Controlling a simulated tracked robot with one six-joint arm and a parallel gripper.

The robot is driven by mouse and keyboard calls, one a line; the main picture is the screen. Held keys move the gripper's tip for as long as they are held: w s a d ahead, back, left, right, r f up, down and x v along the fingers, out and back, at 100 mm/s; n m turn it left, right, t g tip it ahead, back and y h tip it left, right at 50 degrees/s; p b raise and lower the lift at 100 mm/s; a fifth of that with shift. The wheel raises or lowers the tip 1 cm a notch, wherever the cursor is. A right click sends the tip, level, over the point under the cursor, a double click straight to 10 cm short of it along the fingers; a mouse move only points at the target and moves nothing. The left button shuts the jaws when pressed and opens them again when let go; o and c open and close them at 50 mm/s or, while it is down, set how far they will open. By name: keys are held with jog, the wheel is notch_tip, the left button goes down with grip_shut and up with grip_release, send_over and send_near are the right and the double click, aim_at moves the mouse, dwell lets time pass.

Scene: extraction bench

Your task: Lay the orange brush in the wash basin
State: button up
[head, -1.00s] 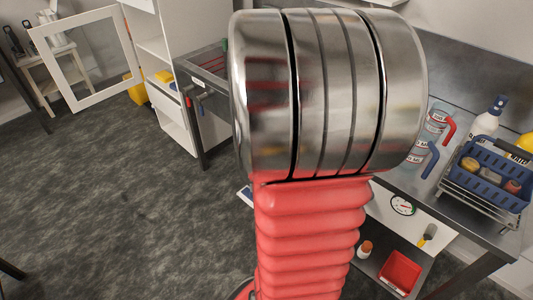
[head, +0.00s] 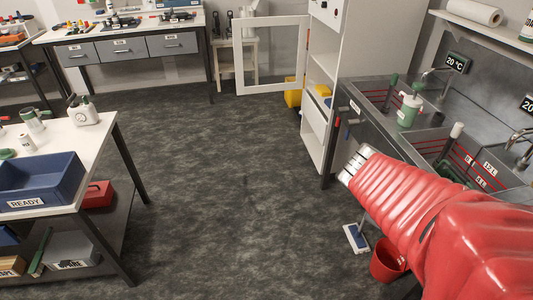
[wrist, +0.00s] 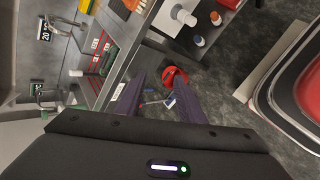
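I cannot make out the orange brush for certain; a small orange patch (wrist: 132,4) at the top edge of the wrist view is too cut off to name. Two sink basins sit in the steel bench at the right of the head view. The nearer basin (head: 470,160) has red level lines and litre labels, and my red arm hides part of it. Level lines also show at the left of the wrist view. My gripper (wrist: 155,85) has its two dark fingers apart, with only floor and distant things between them.
A red bucket (head: 388,262) and a blue-and-white mop head (head: 355,237) are on the floor by the bench. A blue READY bin (head: 40,182) sits on the left table. The middle floor is clear.

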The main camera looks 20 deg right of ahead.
jog(key=w+a+r+m+t+y, duration=0.2)
jog(key=a+t+y, duration=0.1)
jog(key=a, duration=1.1)
jog(key=w+a+r+m+t+y, duration=0.2)
jog(key=a+y, duration=0.3)
jog(key=a, duration=0.9)
jog(key=shift+w+r+t+y, duration=0.2)
jog(key=shift+r+t+y, duration=0.1)
jog(key=shift+t+y, duration=0.15)
jog(key=shift+d, duration=0.1)
jog(key=shift+c, duration=0.9)
jog(key=shift+d, duration=0.1)
